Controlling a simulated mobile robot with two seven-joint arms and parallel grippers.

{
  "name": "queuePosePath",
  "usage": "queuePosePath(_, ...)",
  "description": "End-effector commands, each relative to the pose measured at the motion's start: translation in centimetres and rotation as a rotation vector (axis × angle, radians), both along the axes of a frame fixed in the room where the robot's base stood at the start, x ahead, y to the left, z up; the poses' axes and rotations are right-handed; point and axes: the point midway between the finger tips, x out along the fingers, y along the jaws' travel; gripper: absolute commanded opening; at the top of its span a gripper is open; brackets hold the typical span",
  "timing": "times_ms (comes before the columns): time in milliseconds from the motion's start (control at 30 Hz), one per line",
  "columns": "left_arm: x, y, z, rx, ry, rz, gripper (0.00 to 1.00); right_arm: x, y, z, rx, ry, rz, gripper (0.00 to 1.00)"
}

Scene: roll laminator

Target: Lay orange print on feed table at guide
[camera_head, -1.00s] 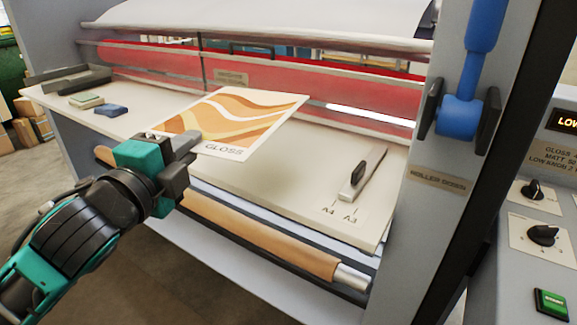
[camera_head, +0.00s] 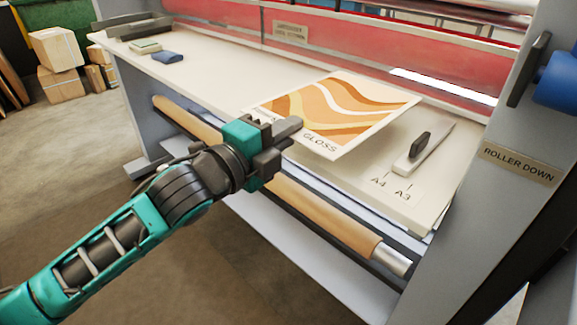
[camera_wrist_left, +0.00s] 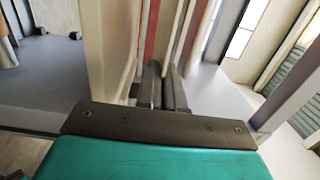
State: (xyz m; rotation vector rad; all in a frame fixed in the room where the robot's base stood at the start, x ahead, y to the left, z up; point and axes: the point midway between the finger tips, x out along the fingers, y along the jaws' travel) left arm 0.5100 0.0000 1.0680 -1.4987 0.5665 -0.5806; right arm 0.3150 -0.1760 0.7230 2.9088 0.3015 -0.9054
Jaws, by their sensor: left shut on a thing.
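The orange print (camera_head: 340,110), marked GLOSS with orange and cream waves, is above the pale feed table (camera_head: 225,85) in the head view. My left gripper (camera_head: 285,133) is shut on the print's near left edge and holds it over the table. The print's right corner is close to the guide (camera_head: 425,150), a light bar with a black knob, beside the A4 and A3 marks. Whether the print touches the table is hard to tell. In the left wrist view, the gripper fingers (camera_wrist_left: 160,88) are close together. My right gripper is not in view.
The red-fronted laminator (camera_head: 380,60) stands behind the table. A ROLLER DOWN label (camera_head: 520,163) is on the right side post. A blue cloth (camera_head: 168,57) and a pale pad (camera_head: 145,47) lie at the far left. A brown roll (camera_head: 320,215) runs below the front edge.

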Motion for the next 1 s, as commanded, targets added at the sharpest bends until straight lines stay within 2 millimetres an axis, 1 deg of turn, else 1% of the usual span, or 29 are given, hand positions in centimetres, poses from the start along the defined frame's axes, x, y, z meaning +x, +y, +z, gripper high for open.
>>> queuePosePath(33,0.0,0.0,-0.9,-0.003,0.001,0.000,0.00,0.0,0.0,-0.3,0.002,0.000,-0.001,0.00)
queuePosePath(100,0.0,0.0,-1.6,-0.001,-0.001,0.000,0.00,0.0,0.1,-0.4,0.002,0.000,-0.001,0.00)
queuePosePath(267,0.0,0.0,-2.6,-0.001,-0.002,0.000,0.00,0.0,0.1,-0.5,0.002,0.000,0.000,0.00)
queuePosePath(367,0.0,0.0,-3.9,-0.001,0.001,0.000,0.00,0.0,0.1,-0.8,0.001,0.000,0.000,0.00)
queuePosePath(433,0.0,0.0,-5.1,-0.002,0.003,0.000,0.00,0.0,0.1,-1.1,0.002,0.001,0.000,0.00)
queuePosePath(533,0.0,0.0,-6.3,-0.001,0.000,0.000,0.00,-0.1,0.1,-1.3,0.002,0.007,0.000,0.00)
queuePosePath(800,0.0,0.0,-6.4,-0.001,-0.003,0.000,0.00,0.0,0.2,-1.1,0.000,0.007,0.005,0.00)
queuePosePath(900,0.0,0.0,-6.7,-0.001,-0.002,0.000,0.00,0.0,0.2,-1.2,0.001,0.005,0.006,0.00)
queuePosePath(933,0.0,0.0,-6.6,0.000,-0.001,0.000,0.10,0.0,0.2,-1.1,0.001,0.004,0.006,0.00)
queuePosePath(1000,0.0,0.0,-6.6,0.000,-0.001,0.000,0.17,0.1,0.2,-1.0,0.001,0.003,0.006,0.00)
